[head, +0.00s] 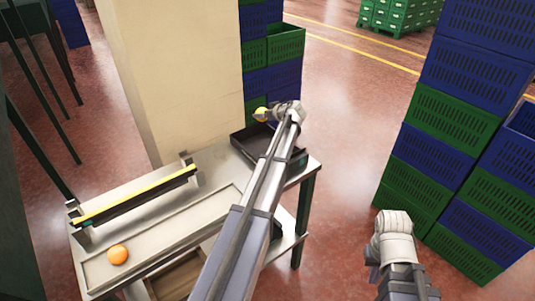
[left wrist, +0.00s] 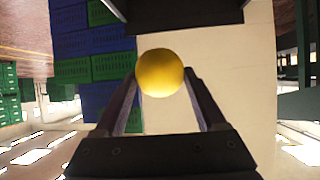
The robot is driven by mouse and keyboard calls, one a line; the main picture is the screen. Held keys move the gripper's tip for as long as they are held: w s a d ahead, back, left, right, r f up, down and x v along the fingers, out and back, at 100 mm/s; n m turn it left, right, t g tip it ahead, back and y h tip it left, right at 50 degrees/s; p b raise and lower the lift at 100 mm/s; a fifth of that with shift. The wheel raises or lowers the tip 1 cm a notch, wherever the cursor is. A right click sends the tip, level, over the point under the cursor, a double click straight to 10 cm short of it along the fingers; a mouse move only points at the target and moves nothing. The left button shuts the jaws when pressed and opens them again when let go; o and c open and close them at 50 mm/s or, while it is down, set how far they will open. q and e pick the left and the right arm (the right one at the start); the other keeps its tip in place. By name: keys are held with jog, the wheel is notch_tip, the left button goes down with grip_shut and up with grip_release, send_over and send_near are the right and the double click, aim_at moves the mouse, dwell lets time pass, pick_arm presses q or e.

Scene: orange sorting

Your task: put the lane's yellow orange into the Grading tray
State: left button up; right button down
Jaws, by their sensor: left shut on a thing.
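My left gripper (head: 268,113) is shut on the yellow orange (head: 261,114). In the left wrist view the yellow orange (left wrist: 160,73) sits between the two finger ends. In the head view it appears held up over the back edge of a black tray (head: 238,142), which stands at the far right end of the table. I take this for the Grading tray; no label is readable. My left forearm hides part of the tray. A dark shape shows at the top of the left wrist view. My right arm is at the lower right; its fingers are not visible.
An orange-coloured orange (head: 118,255) lies in the pale lane (head: 165,245) on the table. A yellow-topped rail (head: 135,197) runs behind it. A cream pillar (head: 180,75) stands behind the table. Blue and green crates (head: 450,110) are stacked at right, with more behind the tray.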

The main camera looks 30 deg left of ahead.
pick_arm(q)
jog(key=shift+f+b, duration=5.1)
jog(key=shift+r, duration=0.15)
jog(key=shift+s, duration=0.1)
jog(key=o, duration=1.2)
jog(key=shift+c, duration=0.2)
